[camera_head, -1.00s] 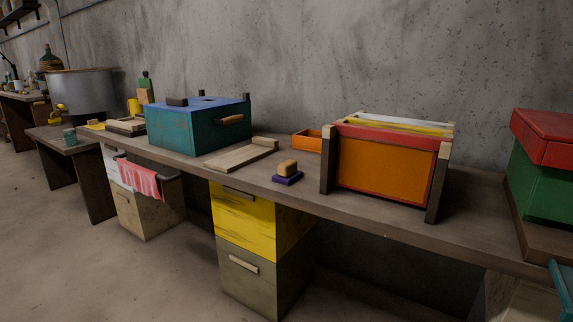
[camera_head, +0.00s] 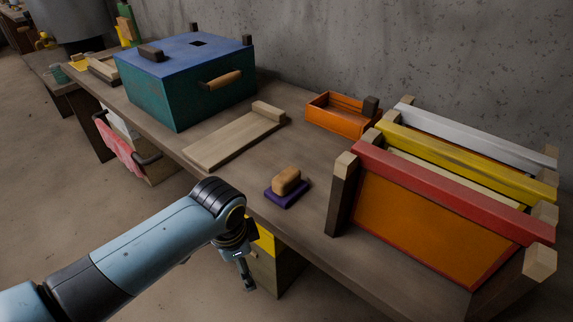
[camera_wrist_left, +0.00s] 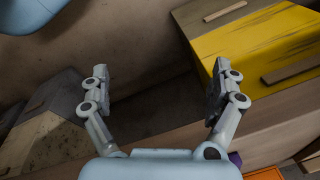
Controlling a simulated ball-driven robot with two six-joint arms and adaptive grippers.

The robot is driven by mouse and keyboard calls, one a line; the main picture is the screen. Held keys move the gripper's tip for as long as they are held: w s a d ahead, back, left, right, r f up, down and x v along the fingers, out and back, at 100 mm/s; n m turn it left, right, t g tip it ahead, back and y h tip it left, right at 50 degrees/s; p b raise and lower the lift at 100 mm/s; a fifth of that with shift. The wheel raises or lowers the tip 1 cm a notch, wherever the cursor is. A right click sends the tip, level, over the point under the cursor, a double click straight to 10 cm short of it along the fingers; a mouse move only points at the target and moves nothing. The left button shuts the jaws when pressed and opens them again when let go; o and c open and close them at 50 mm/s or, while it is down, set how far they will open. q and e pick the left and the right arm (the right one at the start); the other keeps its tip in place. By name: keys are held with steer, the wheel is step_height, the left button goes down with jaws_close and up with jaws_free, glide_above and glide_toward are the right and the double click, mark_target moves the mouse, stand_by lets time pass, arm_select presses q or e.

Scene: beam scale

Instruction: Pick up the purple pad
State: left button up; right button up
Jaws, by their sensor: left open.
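The purple pad (camera_head: 288,202) lies flat near the front edge of the workbench in the head view, with a tan block (camera_head: 287,180) resting on top of it. A small purple patch, apparently the pad (camera_wrist_left: 235,158), shows at the lower right of the left wrist view, partly hidden behind my gripper. My left gripper (camera_head: 248,278) hangs in front of the bench edge, to the lower left of the pad and apart from it. In the left wrist view its two fingers (camera_wrist_left: 161,85) are spread and empty. My right gripper is not in view.
A frame rack (camera_head: 343,200) with red, yellow and white bars stands right of the pad. An orange tray (camera_head: 330,120) and a wooden board (camera_head: 232,140) lie behind it. A teal box (camera_head: 160,98) with a blue lid stands farther left. Yellow drawers (camera_wrist_left: 255,45) are below the bench.

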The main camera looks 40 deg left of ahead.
arm_select(q)
steer(key=w+r+m+p, duration=0.3)
steer(key=w+r, duration=0.2)
steer(key=r, duration=0.7)
step_height(320, 180, up, 7)
steer(key=m+g+p, duration=0.1)
steer(key=m+g, duration=0.1)
steer(key=m, duration=0.7)
glide_above(286, 174)
steer(key=shift+w+d+r+h, duration=0.2)
steer(key=shift+w+d+h, duration=0.1)
steer(key=shift+h, duration=0.1)
steer(key=shift+w+f+m, duration=0.1)
steer(key=shift+f+m, duration=0.2)
steer(key=shift+f, duration=0.1)
step_height(286, 174, down, 4)
steer(key=shift+f+b, duration=0.25)
steer(key=shift+b, duration=0.1)
steer(key=f, duration=0.3)
steer(key=s+f, duration=0.1)
steer(key=shift+a+f, duration=0.2)
steer(key=shift+a, duration=0.05)
steer(key=shift+w+f, duration=0.1)
steer(key=shift+f, duration=0.3)
